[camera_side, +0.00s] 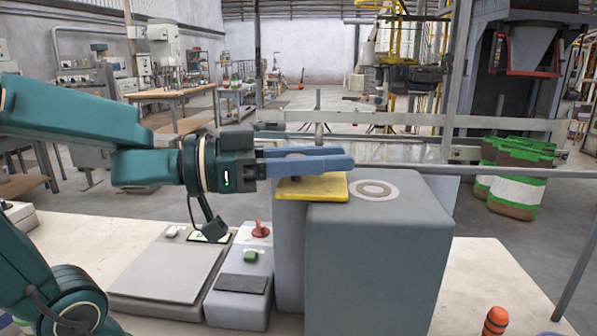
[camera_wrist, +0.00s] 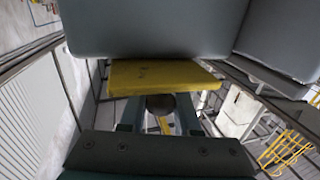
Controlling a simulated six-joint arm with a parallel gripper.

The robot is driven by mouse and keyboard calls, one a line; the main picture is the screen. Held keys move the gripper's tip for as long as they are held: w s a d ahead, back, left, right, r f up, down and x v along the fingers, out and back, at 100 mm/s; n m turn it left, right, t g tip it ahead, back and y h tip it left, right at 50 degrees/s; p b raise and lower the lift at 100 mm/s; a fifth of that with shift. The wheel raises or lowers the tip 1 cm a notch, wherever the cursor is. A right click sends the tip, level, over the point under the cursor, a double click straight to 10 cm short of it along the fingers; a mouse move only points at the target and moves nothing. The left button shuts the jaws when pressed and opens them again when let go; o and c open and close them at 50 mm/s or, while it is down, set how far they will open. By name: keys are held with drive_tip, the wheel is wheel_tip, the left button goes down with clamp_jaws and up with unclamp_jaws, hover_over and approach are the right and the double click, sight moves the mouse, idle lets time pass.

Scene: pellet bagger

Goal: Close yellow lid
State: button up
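The yellow lid (camera_side: 313,188) is a flat slab at the top of the narrower grey block (camera_side: 291,235), left of the larger grey block. Whether it fully covers an opening cannot be told. My gripper (camera_side: 350,162) reaches in level from the left, its blue-grey fingers just above the lid. In the wrist view the lid (camera_wrist: 165,77) lies ahead of my gripper (camera_wrist: 158,114), across the fingertips. The fingers are apart, with a grey round shape (camera_wrist: 160,103) showing between them. Any contact with the lid is unclear.
The large grey block (camera_side: 378,255) has a ringed disc (camera_side: 374,190) on top. A scale (camera_side: 168,268) and a control box (camera_side: 240,290) with a red knob (camera_side: 261,229) stand left on the table. An orange striped object (camera_side: 495,321) is front right.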

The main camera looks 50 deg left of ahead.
clamp_jaws()
idle(1.1)
